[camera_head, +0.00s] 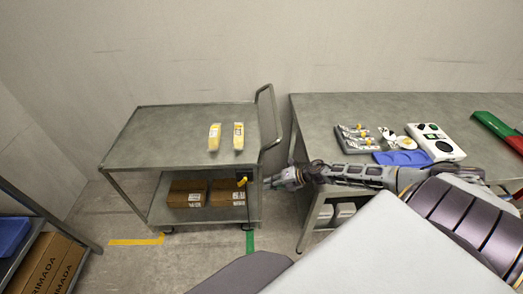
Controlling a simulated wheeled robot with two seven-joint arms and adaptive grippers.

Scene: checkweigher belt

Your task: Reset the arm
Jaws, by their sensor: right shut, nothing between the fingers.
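My right arm comes in from the right, across the front of the grey table. My right gripper (272,183) is shut and empty. It points left, in the gap at the cart's right side, and overlaps the cart's edge in the picture. My left gripper is not in view. Two yellow-and-white packages (214,137) lie side by side on the cart's top shelf, apart from my gripper.
The metal cart (165,125) holds brown boxes (187,194) on its lower shelf. The grey table (330,108) carries a blue item (402,158), a white device (435,141) and red and green bins (497,125). A shelf with cartons (52,262) stands at lower left.

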